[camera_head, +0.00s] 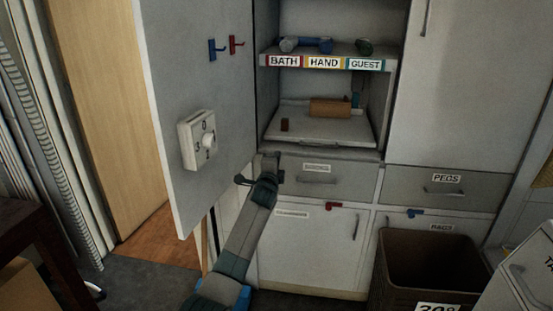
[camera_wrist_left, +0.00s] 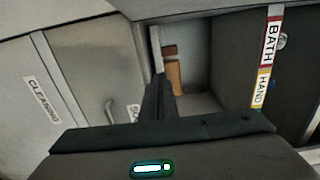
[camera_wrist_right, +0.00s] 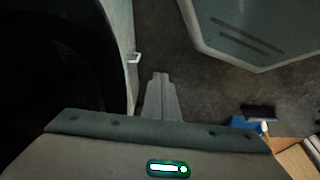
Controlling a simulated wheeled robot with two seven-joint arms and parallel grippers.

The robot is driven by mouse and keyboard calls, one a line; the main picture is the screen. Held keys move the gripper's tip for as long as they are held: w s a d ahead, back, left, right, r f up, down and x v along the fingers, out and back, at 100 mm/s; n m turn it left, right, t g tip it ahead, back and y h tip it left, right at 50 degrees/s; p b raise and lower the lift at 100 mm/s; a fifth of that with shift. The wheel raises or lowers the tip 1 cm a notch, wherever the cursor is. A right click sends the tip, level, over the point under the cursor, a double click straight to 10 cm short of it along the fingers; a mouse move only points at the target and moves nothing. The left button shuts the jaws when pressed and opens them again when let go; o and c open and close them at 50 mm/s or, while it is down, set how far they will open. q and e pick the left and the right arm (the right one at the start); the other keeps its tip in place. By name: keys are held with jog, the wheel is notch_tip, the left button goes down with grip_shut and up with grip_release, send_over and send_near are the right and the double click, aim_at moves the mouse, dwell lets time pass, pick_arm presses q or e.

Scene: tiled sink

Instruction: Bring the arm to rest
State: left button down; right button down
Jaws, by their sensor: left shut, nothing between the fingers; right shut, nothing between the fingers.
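My left arm rises from the bottom of the head view, and its gripper (camera_head: 268,161) is shut and empty. It is in front of the shelf recess, close to the edge above the upper drawer (camera_head: 345,180). In the left wrist view its dark closed fingers (camera_wrist_left: 156,45) point toward the recess. I cannot tell whether they touch anything. My right gripper shows only in the right wrist view, where its closed, empty fingers (camera_wrist_right: 161,78) hang above the dark floor (camera_wrist_right: 185,62).
An open cabinet door (camera_head: 205,100) with a dial (camera_head: 198,139) stands left of my left arm. A brown block (camera_head: 330,107) lies in the recess, under a shelf labelled BATH, HAND, GUEST (camera_head: 325,62). A dark bin (camera_head: 425,238) stands at the lower right.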

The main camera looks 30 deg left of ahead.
jog(key=shift+s, duration=0.15)
